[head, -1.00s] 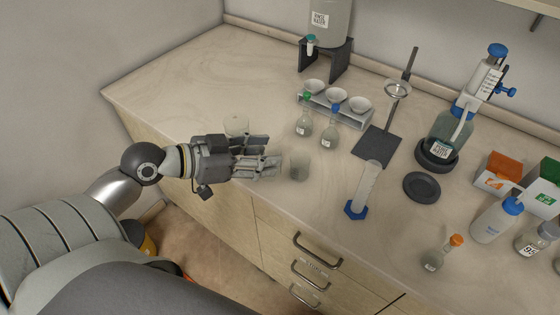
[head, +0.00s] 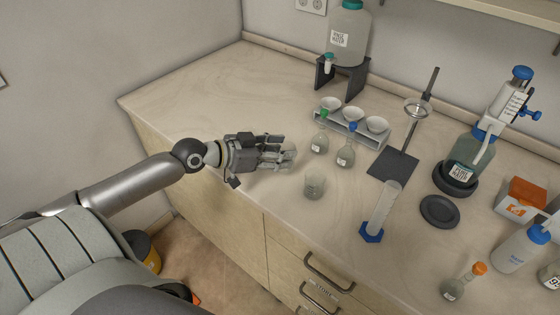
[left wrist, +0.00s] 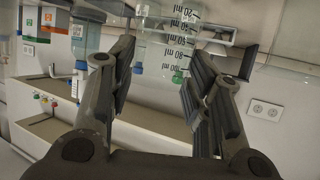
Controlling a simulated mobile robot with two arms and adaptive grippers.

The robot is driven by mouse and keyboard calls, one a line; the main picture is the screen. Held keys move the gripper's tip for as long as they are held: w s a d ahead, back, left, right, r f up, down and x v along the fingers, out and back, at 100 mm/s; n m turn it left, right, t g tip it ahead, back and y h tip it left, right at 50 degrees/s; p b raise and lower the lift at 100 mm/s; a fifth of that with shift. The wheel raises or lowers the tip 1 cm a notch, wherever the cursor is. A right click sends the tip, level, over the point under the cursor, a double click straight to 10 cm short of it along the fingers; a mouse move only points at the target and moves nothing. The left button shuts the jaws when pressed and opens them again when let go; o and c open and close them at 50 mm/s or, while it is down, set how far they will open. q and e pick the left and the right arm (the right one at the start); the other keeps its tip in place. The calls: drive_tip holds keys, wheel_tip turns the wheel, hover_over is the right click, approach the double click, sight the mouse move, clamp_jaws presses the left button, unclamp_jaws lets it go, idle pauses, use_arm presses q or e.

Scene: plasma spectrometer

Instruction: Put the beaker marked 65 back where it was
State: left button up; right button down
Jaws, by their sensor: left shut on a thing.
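My left gripper (head: 288,155) is over the counter, left of the flasks, with its fingers closed around a clear beaker. In the left wrist view this beaker (left wrist: 168,42) shows between the two fingers, with black ml graduations up to 100. I cannot read a 65 on it. In the head view the fingers largely hide it, and I cannot tell whether its base touches the counter. My right gripper is in neither view.
Two stoppered flasks (head: 345,157) stand behind and right of my gripper, before a rack with white bowls (head: 352,128). A graduated cylinder (head: 381,211) with a blue foot, a ring stand (head: 392,166) and a dark round plate (head: 440,212) are farther right. The left counter (head: 200,105) is clear.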

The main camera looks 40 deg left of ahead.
use_arm(q)
drive_tip(key=shift+w+a+f, duration=0.2)
drive_tip(key=shift+w+f, duration=0.35)
drive_tip(key=shift+f, duration=0.1)
drive_tip(key=f, duration=0.3)
drive_tip(key=shift+w+a, duration=0.15)
drive_tip(key=shift+w, duration=0.05)
drive_tip(key=shift+f, duration=0.25)
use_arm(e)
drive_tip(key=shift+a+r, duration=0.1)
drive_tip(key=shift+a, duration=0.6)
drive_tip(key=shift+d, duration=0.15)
use_arm(q)
drive_tip(key=shift+f, duration=0.2)
drive_tip(key=o, duration=1.1)
drive_tip(key=shift+o, duration=0.2)
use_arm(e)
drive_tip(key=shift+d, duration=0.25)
use_arm(q)
drive_tip(key=shift+s+r, duration=0.1)
drive_tip(key=shift+r, duration=0.05)
